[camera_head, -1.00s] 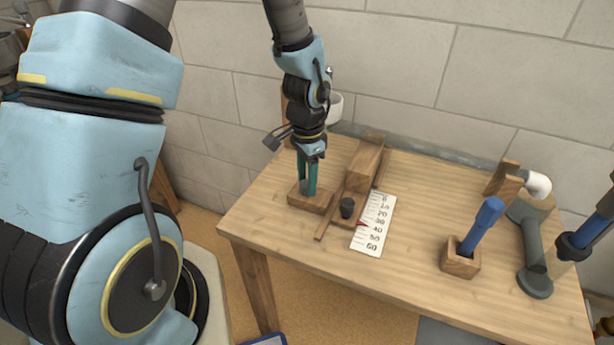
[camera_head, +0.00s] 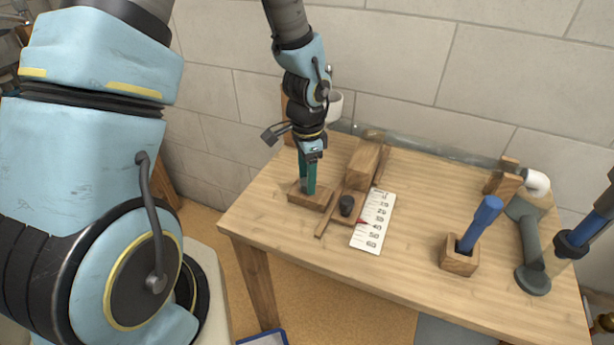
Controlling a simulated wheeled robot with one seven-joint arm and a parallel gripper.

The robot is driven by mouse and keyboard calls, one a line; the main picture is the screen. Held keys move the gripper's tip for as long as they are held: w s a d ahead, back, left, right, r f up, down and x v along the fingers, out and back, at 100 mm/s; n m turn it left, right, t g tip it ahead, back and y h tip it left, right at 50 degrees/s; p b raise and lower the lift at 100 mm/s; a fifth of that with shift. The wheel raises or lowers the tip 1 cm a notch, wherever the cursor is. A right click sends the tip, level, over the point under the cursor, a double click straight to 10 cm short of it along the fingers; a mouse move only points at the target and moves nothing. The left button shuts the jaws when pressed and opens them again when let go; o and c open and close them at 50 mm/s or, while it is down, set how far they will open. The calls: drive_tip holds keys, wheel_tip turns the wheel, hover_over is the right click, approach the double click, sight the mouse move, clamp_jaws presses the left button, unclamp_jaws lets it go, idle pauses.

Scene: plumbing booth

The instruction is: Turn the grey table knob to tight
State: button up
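A wooden block (camera_head: 312,199) stands near the left front of the table, directly below my gripper (camera_head: 308,188). My gripper points straight down, and its teal fingers reach the top of this block. The fingers overlap in this view, so I cannot see a gap between them. A grey knob on the block, seen between the fingers a second ago, is now hidden behind them. I cannot tell whether the fingers press on it. A separate dark knob (camera_head: 346,205) stands on a wooden slide to the right, clear of my gripper.
A white number scale (camera_head: 373,222) with a red pointer lies beside the wooden slide. A blue-handled tool (camera_head: 480,224) stands in a wooden holder (camera_head: 459,261) to the right. Grey pipework (camera_head: 533,255) is at the right edge. The table's middle is bare.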

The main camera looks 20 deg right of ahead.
drive_tip(key=shift+o, duration=1.2)
drive_tip(key=shift+r, duration=0.1)
wheel_tip(320, 180, up, 11)
drive_tip(key=shift+b, duration=0.3)
drive_tip(key=shift+f, duration=0.2)
drive_tip(key=a+r+n, duration=0.2)
drive_tip(key=a+n, duration=0.6)
drive_tip(key=a, duration=0.4)
drive_tip(key=a+r+n+t, duration=0.1)
drive_tip(key=a+n, duration=0.7)
drive_tip(key=a, duration=0.5)
drive_tip(key=shift+w+r+n+t, duration=0.3)
drive_tip(key=shift+w+r+n, duration=0.05)
drive_tip(key=shift+w+n, duration=0.1)
